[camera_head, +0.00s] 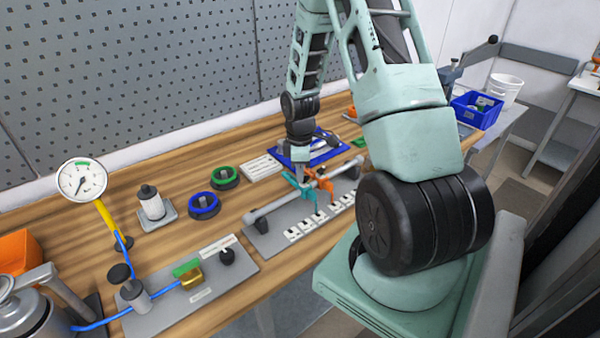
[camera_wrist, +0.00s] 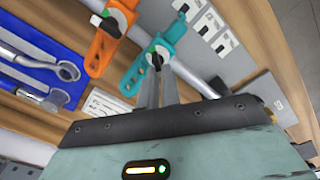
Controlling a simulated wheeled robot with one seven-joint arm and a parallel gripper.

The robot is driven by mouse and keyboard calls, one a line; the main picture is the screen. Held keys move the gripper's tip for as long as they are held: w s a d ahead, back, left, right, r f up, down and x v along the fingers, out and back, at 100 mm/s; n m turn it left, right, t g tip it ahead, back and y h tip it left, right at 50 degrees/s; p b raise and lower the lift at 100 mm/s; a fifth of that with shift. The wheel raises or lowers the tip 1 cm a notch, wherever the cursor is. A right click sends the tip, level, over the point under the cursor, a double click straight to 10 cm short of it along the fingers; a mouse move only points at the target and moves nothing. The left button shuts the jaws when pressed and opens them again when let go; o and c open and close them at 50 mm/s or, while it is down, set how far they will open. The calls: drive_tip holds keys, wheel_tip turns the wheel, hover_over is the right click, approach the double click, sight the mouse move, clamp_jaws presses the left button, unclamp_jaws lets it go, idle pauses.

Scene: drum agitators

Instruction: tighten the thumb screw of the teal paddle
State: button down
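In the head view the teal paddle (camera_head: 308,192) is just below my gripper (camera_head: 301,176). In the wrist view the two grey fingers of my gripper (camera_wrist: 159,76) point at the thumb screw, their tips at or right by it. A narrow gap shows between the fingers. Whether they press on the screw is hidden.
An orange paddle (camera_wrist: 106,42) is on the same shaft, close beside the teal one. A row of white labels (camera_head: 305,228) lies on the base plate in front. A blue tray (camera_wrist: 38,72) with metal tools lies behind. A gauge (camera_head: 81,180) stands at the left.

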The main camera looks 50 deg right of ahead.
drive_tip(key=m, duration=0.3)
drive_tip(key=shift+w+d+m+b, duration=0.15)
drive_tip(key=shift+d+m+b, duration=0.05)
drive_tip(key=shift+m+b, duration=0.2)
drive_tip(key=m, duration=0.3)
drive_tip(key=m+b, duration=0.1)
drive_tip(key=shift+d+m, duration=0.25)
drive_tip(key=shift+m, duration=0.05)
drive_tip(key=m, duration=0.3)
drive_tip(key=shift+d+r+m, duration=0.1)
drive_tip(key=shift+d+m, duration=0.05)
drive_tip(key=shift+m, duration=0.15)
drive_tip(key=shift+d+m+b, duration=0.2)
drive_tip(key=shift+m+b, duration=0.2)
drive_tip(key=shift+m, duration=1.4)
drive_tip(key=c, duration=1.6)
unclamp_jaws()
wheel_tip(320, 180, up, 18)
drive_tip(key=b, duration=0.3)
drive_tip(key=shift+f, duration=0.25)
